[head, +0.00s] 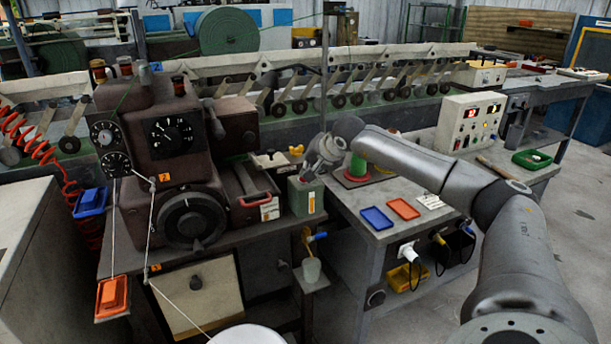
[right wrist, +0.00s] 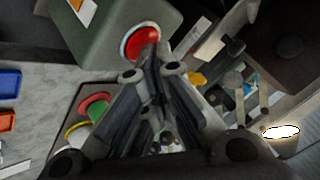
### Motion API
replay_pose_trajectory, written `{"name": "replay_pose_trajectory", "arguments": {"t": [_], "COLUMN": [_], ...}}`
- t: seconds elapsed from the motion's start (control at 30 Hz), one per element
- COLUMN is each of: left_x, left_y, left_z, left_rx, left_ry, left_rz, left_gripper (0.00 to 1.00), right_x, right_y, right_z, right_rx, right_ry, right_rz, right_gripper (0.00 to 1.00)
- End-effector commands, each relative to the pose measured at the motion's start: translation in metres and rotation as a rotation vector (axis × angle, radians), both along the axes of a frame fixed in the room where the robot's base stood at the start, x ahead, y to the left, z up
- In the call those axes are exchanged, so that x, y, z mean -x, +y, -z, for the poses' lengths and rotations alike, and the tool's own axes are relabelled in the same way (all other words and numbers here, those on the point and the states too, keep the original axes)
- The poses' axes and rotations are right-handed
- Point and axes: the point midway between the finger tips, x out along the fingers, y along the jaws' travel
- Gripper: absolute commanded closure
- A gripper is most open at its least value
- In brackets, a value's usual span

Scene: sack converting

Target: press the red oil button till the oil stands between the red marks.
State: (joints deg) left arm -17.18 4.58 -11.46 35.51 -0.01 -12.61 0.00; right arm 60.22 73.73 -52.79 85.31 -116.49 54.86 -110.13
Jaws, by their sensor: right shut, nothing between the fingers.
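The green oil box (head: 307,197) stands at the corner of the machine bench, left of my right arm. Its front carries a narrow white strip with an orange-yellow band (head: 311,203); the red marks and exact oil level are too small to read. The red oil button (right wrist: 139,41) shows on the box in the right wrist view. My right gripper (head: 308,176) is over the top of the box, shut and empty. In the right wrist view its fingertips (right wrist: 150,57) overlap the lower right of the button; I cannot tell whether they touch it. My left gripper is not in view.
The brown machine (head: 170,140) with dials and a handwheel stands left of the box. Blue (head: 377,218) and orange (head: 404,208) trays lie on the grey bench to the right. A control box (head: 470,122) stands behind my forearm.

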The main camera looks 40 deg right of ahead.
Motion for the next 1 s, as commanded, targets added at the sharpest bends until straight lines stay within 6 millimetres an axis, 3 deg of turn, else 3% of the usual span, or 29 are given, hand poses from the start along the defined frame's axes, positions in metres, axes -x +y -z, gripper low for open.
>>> {"name": "replay_pose_trajectory", "arguments": {"t": [0.17,0.53,1.0], "left_x": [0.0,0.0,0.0], "left_y": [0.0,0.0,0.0], "left_z": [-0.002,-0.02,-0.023], "left_rx": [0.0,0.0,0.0], "left_ry": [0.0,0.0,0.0], "left_rz": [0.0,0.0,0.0], "left_gripper": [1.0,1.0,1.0], "right_x": [0.001,0.0,0.0], "right_y": [0.001,0.001,0.0], "right_z": [0.002,-0.021,-0.027], "right_rx": [-0.001,-0.001,-0.001], "right_ry": [0.009,0.006,0.003], "right_rz": [-0.002,-0.001,0.0], "right_gripper": [1.0,1.0,1.0]}}
